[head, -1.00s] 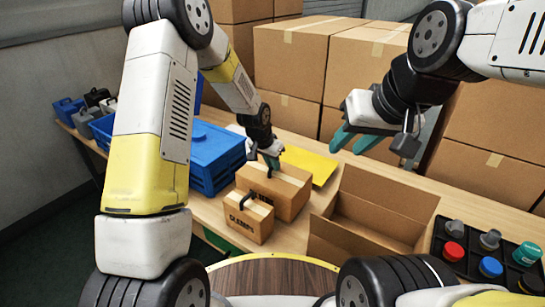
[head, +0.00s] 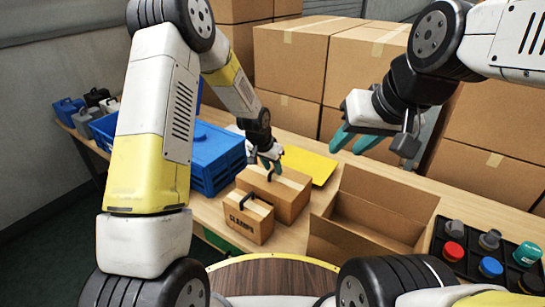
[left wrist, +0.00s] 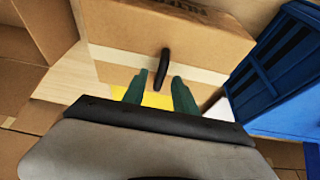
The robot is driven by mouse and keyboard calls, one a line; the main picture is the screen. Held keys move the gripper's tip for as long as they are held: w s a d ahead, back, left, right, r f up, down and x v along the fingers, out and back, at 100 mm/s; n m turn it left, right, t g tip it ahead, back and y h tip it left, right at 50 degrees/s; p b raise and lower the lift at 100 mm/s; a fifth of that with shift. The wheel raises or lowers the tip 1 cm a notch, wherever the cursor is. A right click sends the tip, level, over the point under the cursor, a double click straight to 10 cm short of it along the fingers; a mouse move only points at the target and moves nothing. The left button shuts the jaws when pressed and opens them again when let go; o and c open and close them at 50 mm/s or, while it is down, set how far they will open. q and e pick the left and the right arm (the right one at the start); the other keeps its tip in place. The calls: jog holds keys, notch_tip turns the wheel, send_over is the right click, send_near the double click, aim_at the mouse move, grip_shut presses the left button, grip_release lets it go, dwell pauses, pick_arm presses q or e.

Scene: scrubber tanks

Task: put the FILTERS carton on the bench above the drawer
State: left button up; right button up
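A brown carton (head: 288,194) with a dark handle stands on the bench, behind the smaller CLAMPS carton (head: 248,218). Its printed label is mostly hidden in the head view. In the left wrist view the carton (left wrist: 170,38) shows cut-off lettering at the top edge, too partial to read surely. My left gripper (head: 268,162) is just above the rear carton's handle. In the left wrist view my left gripper (left wrist: 160,92) is open, its green fingertips apart near the black handle (left wrist: 162,68). My right gripper (head: 355,140) is open and empty above the bench.
An open empty box (head: 380,201) stands right of the cartons. A tray (head: 467,262) of coloured caps is at the right. Blue crates (head: 215,158) stand left of the cartons. A yellow sheet (head: 312,166) lies behind them. Large boxes (head: 295,62) line the back.

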pick_arm(q)
jog(key=s+a+r+n, duration=0.1)
jog(key=s+a+r, duration=0.2)
jog(key=s+r, duration=0.35)
jog(key=s+a+r+n+t, duration=0.1)
jog(key=s+a+r, duration=0.3)
jog(key=r, duration=0.6)
jog(key=s+a+r+n, duration=0.1)
jog(key=s+a+r, duration=0.3)
jog(key=r, duration=0.5)
jog(key=s+a+r+n, duration=0.1)
jog(key=s+r, duration=0.1)
jog(key=s, duration=0.6)
jog(key=s+a+r+n+t, duration=0.1)
jog(key=s+a+r+n, duration=0.1)
jog(key=s, duration=0.6)
jog(key=shift+s+t, duration=0.3)
jog(key=shift+a, duration=0.15)
